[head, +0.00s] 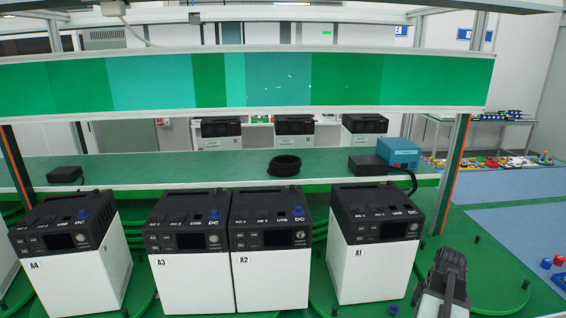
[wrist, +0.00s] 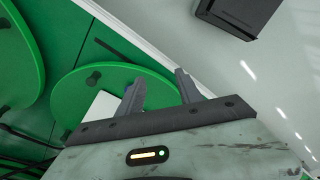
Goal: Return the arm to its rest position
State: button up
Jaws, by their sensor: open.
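My gripper (head: 447,268) shows at the lower right of the head view, right of the power station A1 (head: 372,270) and apart from it in the picture. In the wrist view my gripper (wrist: 160,88) has its two dark fingers spread, with nothing held between them. A green round turntable (wrist: 120,85) lies beyond the fingers, with a white surface partly hidden behind the left finger. My arm's links are mostly out of the head view.
Power stations A2 (head: 270,270), A3 (head: 190,270) and A4 (head: 75,270) stand in a row to the left. Behind them a green shelf (head: 220,168) bears a black cable coil (head: 284,166) and a blue box (head: 398,152). The turntable at right (head: 490,275) looks bare.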

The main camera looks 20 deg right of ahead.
jog(key=w+a+n, duration=0.5)
jog(key=w+a, duration=1)
jog(key=a, duration=0.5)
jog(key=w+a+m+g+h, duration=0.1)
jog(key=a+m, duration=1)
jog(key=a, duration=1.5)
jog(key=shift+w+a+m, duration=0.3)
jog(key=shift+w+a, duration=0.1)
jog(key=shift+w, duration=0.4)
jog(key=shift+f, duration=0.1)
jog(key=shift+c, duration=0.6)
jog(key=shift+d, duration=0.15)
